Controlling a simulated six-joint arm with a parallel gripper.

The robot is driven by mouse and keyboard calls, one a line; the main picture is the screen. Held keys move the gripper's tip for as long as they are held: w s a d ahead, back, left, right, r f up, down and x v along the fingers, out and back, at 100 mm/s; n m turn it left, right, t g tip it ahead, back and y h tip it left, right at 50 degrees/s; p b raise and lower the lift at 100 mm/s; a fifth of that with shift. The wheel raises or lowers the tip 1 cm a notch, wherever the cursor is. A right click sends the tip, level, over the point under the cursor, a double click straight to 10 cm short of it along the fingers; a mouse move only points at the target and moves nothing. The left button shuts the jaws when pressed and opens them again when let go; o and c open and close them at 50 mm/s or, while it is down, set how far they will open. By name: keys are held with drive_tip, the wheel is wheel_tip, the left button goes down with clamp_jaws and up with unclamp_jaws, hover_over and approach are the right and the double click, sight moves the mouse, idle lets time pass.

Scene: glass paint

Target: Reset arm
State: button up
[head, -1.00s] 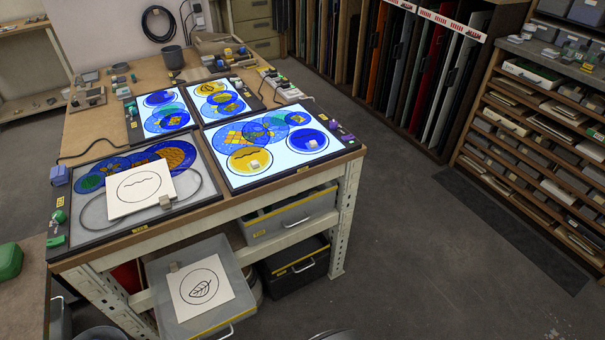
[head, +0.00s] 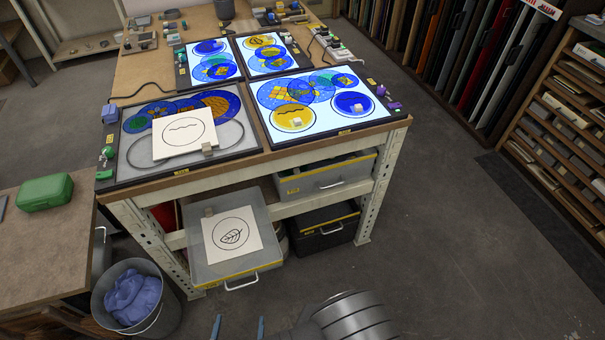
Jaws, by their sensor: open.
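My gripper (head: 238,328) shows at the bottom edge of the head view. Its two blue fingertips stand apart with nothing between them, so it is open and empty. A silver rounded part of my arm (head: 352,318) shows to its right. The gripper appears in front of the workbench (head: 240,178), below the pulled-out drawer (head: 205,271) in the picture. The rest of the gripper is cut off by the frame edge.
A leaf-pattern card (head: 231,234) lies in the drawer. A wave-pattern card (head: 184,131) lies on the unlit left panel (head: 240,142); a lit panel (head: 330,120) holds coloured glass discs. A bucket with blue cloth (head: 135,297) stands left. The floor at right is clear.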

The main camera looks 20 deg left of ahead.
drive_tip(key=w+a+r+m+g+h, duration=0.2)
drive_tip(key=w+r+m+g+h, duration=0.1)
drive_tip(key=w+m+h, duration=0.5)
drive_tip(key=w+a+r+m+g+h, duration=0.1)
drive_tip(key=w+r+m+g+h, duration=0.3)
drive_tip(key=w+m, duration=0.7)
drive_tip(key=shift+a+r+m+g+h, duration=0.35)
drive_tip(key=shift+r+m+h, duration=0.65)
drive_tip(key=shift+m+h, duration=1)
idle(0.7)
drive_tip(key=shift+c, duration=0.2)
